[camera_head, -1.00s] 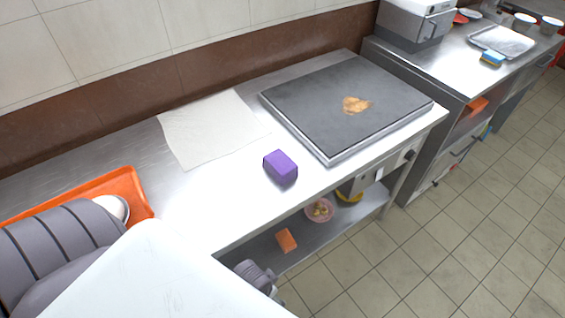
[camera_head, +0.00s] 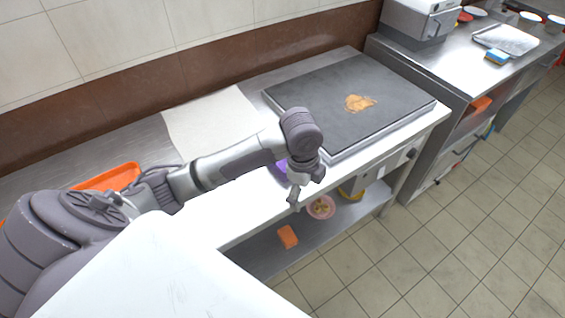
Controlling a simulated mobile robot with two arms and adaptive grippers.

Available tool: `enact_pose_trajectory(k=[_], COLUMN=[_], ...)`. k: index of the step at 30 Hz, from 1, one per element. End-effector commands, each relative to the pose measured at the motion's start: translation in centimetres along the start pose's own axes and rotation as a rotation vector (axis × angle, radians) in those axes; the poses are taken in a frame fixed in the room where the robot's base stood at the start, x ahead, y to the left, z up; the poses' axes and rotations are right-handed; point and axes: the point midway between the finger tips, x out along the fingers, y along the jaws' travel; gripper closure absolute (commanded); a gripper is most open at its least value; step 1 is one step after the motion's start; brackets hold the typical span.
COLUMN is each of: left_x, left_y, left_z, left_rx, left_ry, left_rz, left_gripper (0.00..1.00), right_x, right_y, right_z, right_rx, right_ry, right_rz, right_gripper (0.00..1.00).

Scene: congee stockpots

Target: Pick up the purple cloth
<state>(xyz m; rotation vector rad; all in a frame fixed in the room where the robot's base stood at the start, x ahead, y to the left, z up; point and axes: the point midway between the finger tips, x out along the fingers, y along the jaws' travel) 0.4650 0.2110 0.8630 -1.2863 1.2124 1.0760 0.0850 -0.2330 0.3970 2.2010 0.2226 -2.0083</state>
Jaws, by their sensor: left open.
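The purple cloth (camera_head: 281,168) is a small folded block on the steel counter, left of the dark griddle's front corner. Most of it is now hidden behind my left arm and gripper; only a purple sliver shows. My left gripper (camera_head: 297,195) is open and points down at the counter's front edge, over or just in front of the cloth. I cannot tell whether it touches the cloth. My right gripper is not in view.
A dark griddle (camera_head: 320,95) with an orange-brown patch of food (camera_head: 359,103) stands right of the cloth. A white sheet (camera_head: 205,125) lies behind my arm. An orange tray (camera_head: 108,178) is at left. A lower shelf holds a pink bowl (camera_head: 321,207) and an orange block (camera_head: 287,237).

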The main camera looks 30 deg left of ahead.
Motion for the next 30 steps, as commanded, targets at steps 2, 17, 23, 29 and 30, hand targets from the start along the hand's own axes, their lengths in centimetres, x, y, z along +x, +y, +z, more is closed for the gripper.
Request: enact_pose_trajectory(k=[2, 17, 23, 29, 30], left_x=[-3.1, -9.1, -5.2, -3.0, -2.8], left_y=[-3.1, -6.7, -6.3, -6.2, -6.2], left_z=[3.5, 10.8, 11.1, 11.2, 11.2], left_rx=[0.101, 0.290, 0.289, 0.290, 0.290], left_ry=[-0.051, -0.064, -0.064, -0.064, -0.064], left_rz=[0.025, 0.114, 0.112, 0.108, 0.108], left_gripper=[0.06, 0.06, 0.06, 0.06, 0.06], right_x=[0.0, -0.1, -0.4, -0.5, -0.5], right_y=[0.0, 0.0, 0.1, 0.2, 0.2], right_z=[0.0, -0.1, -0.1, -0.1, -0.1], right_rx=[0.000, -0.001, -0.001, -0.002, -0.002], right_ry=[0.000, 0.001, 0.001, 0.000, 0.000], right_rz=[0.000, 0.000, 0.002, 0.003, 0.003], right_gripper=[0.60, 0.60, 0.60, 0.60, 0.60])
